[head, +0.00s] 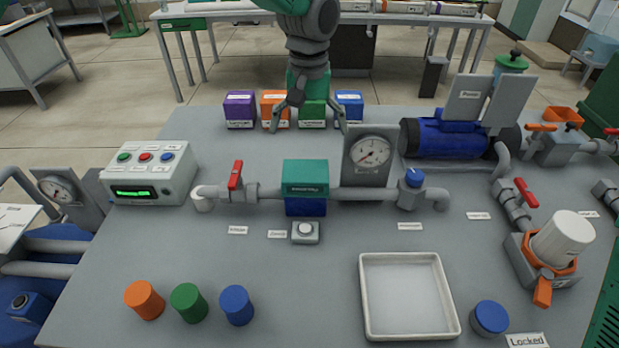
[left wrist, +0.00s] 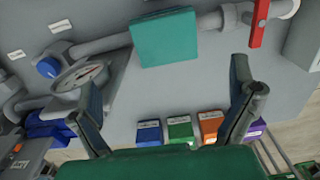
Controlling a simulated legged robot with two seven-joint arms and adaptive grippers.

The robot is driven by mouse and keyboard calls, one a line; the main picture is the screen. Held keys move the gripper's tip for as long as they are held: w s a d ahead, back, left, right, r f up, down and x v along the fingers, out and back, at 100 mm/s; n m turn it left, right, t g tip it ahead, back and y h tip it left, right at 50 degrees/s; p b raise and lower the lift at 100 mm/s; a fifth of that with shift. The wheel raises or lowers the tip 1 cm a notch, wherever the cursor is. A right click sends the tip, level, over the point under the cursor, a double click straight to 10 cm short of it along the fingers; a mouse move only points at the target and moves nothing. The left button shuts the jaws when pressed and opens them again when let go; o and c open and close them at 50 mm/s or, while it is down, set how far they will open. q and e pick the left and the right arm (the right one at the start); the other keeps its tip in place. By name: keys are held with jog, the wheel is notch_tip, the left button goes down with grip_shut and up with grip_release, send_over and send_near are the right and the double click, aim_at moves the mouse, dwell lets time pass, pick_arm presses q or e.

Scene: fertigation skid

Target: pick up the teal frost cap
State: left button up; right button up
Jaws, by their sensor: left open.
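The teal frost cap (head: 305,172) is a box-shaped cover sitting on a blue body (head: 305,206) in the grey pipe line at the middle of the bench. It also shows in the left wrist view (left wrist: 165,38), at the top centre. My left gripper (head: 308,122) hangs over the back of the bench, behind the cap in the head view, with its fingers spread and nothing between them. Both fingers also show in the left wrist view (left wrist: 168,95), apart from the cap. My right gripper is not in view.
A pressure gauge (head: 371,155) stands right of the cap, and a red-handled valve (head: 235,176) is left of it. Purple, orange, green and blue boxes (head: 239,109) line the back edge. A white tray (head: 366,325) and coloured cylinders (head: 188,303) are in front.

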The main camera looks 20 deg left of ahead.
aim_at(306, 170)
pick_arm(q)
jog(key=f, duration=0.2)
jog(key=a+f, duration=0.1)
jog(key=f, duration=0.5)
jog(key=shift+a+f, duration=0.2)
jog(key=shift+a, duration=0.15)
jog(key=shift+w+d+f, duration=0.1)
jog(key=shift+d+f, duration=0.15)
jog(key=shift+f, duration=0.15)
jog(key=f, duration=0.4)
jog(key=shift+w+d+f, duration=0.2)
jog(key=shift+w+d, duration=0.1)
jog(key=shift+a+f, duration=0.2)
jog(key=shift+a, duration=0.2)
jog(key=c, duration=0.8)
jog(key=shift+d, duration=0.2)
